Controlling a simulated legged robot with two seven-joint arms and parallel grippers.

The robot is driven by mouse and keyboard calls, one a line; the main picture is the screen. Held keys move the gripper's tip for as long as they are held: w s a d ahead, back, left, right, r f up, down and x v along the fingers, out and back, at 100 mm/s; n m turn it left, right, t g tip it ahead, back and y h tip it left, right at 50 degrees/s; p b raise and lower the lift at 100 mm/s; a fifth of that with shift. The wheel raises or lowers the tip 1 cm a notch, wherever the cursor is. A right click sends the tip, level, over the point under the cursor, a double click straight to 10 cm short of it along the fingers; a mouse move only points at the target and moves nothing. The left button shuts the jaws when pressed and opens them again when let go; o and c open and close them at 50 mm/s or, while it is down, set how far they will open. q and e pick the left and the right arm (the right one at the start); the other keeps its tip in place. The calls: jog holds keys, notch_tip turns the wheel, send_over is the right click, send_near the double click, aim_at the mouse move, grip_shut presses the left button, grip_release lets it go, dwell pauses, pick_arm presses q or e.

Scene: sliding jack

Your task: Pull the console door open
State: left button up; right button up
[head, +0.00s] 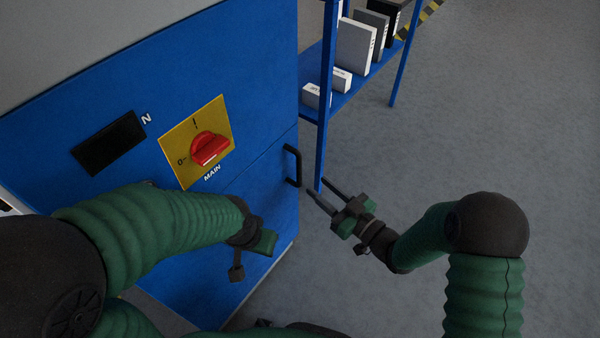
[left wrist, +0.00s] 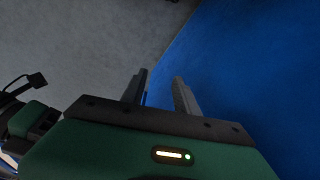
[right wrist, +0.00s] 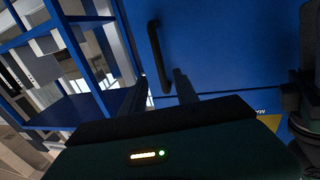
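The blue console (head: 60,120) fills the left of the head view. Its door carries a black bar handle (head: 292,166) near the right edge, below a seam. The handle also shows in the right wrist view (right wrist: 158,55), upright and just beyond the fingers. My right gripper (head: 318,188) is open and empty, its fingertips a little right of and below the handle, apparently apart from it. My left gripper (left wrist: 160,82) is open with nothing between its fingers, beside the blue console face. In the head view its fingers are mostly hidden behind its own body.
A red rotary switch (head: 209,148) on a yellow plate and a dark display (head: 108,143) are on the console front. A blue shelf rack (head: 326,90) with boxes and binders stands just right of the console. The grey floor (head: 480,130) at right is clear.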

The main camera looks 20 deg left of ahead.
aim_at(299, 169)
jog(key=b+x, duration=0.2)
jog(key=x, duration=0.6)
jog(key=shift+w+a+f, duration=0.1)
jog(key=shift+w+a, duration=0.05)
jog(key=shift+a, duration=0.15)
jog(key=shift+w+a, duration=0.15)
jog(key=shift+c, duration=0.5)
grip_shut()
